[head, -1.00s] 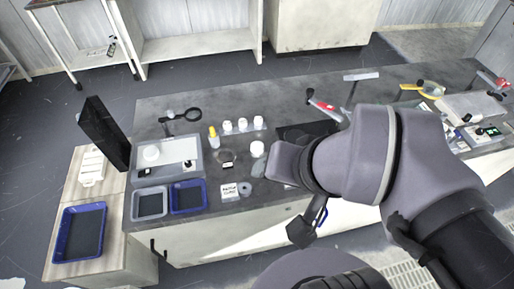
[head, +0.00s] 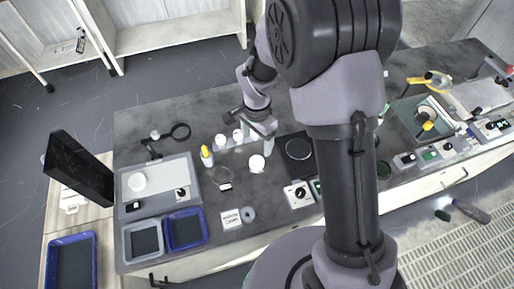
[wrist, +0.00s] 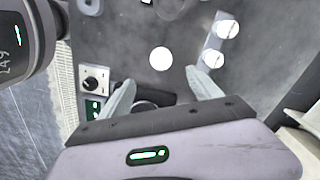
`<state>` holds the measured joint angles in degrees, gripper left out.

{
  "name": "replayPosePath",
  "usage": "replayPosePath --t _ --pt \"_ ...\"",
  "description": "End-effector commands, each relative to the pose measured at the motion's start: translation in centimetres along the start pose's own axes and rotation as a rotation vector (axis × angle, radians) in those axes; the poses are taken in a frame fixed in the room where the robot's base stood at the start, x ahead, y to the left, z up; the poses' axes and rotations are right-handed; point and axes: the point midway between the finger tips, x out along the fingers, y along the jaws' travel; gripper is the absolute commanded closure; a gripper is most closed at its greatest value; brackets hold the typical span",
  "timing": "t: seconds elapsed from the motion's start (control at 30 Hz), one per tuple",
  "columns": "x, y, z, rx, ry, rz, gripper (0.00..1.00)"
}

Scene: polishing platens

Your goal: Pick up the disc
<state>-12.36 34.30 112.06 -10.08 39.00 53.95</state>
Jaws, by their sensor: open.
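My gripper (head: 264,136) hangs over the back middle of the bench, pointing down. In the wrist view its two fingers (wrist: 162,92) are apart with nothing held between them. A white round piece (head: 257,163) stands on the bench just in front of the gripper; it also shows in the wrist view (wrist: 161,58), ahead of the fingertips and apart from them. A small grey ring-shaped disc (head: 248,214) lies near the front edge, beside a white label card (head: 231,220). I cannot tell for certain which round piece is the task's disc.
A black platen unit (head: 299,149) with a knob box (head: 298,194) is right of the white piece. White-capped bottles (wrist: 213,58) and a yellow-topped bottle (head: 206,156) stand close by.

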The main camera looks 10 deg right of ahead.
Motion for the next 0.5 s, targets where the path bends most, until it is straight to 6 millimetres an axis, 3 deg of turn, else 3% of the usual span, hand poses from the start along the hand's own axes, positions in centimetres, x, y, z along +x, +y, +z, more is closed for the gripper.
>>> replayPosePath --t 0.03,0.13,0.5 --pt "2.2 0.1 0.0 0.001 -0.002 0.004 0.27" --pt "5.0 0.1 0.0 -0.001 -0.001 0.003 0.27" --pt "9.9 -0.1 0.0 0.0 -0.001 0.002 0.27"
